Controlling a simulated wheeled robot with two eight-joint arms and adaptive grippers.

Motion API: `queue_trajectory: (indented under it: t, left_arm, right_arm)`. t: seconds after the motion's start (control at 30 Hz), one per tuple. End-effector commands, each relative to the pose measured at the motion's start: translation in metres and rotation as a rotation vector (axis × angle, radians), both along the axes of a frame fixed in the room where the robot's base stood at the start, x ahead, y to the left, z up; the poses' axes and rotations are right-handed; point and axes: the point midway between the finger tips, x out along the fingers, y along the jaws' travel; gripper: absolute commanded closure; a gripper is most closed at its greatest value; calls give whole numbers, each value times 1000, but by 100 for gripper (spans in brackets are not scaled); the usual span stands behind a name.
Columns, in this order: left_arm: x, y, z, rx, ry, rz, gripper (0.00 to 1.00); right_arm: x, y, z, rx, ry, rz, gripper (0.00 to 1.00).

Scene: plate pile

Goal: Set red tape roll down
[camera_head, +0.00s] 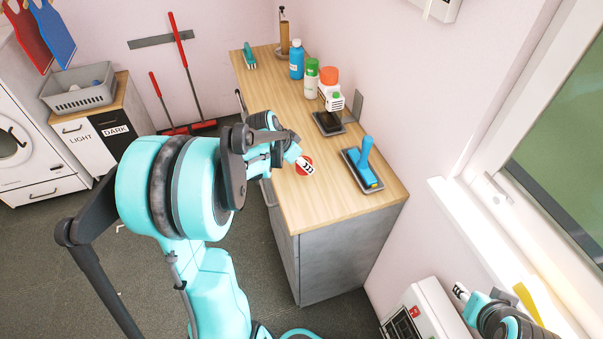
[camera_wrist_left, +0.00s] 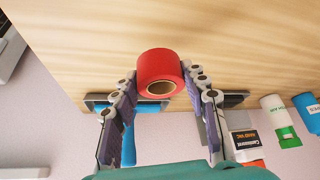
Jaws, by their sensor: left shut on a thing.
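The red tape roll (camera_wrist_left: 161,66) sits between the two fingers of my left gripper (camera_wrist_left: 160,82) in the left wrist view, its brown core facing the camera. In the head view a bit of the red roll (camera_head: 299,169) shows beside the left gripper (camera_head: 305,166), over the near left part of the wooden counter (camera_head: 290,205). The fingers hide much of the roll there. I cannot tell whether the roll touches the counter. My right gripper (camera_head: 460,291) is at the lower right, away from the counter; its finger opening is unclear.
A tray (camera_head: 374,184) with a blue-handled tool lies right of the left gripper. A smaller dark tray (camera_head: 328,123) lies behind it. Several bottles, including a blue one (camera_head: 296,60), stand along the wall. The counter's near end is clear.

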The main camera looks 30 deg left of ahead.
Motion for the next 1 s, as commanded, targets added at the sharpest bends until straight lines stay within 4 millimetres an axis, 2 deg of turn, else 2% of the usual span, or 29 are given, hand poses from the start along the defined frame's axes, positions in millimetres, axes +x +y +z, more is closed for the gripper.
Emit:
queue_trajectory:
  t: [0.13,0.3,0.67,0.7,0.77,1.0]
  left_arm:
    - [0,1,-13,0,0,0,84]
    - [0,1,-40,0,0,0,84]
    - [0,1,-43,0,0,1,84]
    - [0,1,-44,0,0,1,53]
    - [0,1,-43,0,0,1,38]
    - [0,1,-43,0,0,1,35]
  right_arm:
    - [0,0,-7,0,0,0,60]
    - [0,0,-19,0,0,0,60]
    - [0,0,-20,0,0,0,60]
    - [0,0,-21,0,0,0,60]
    - [0,0,-20,0,0,0,60]
    - [0,0,-20,0,0,0,60]
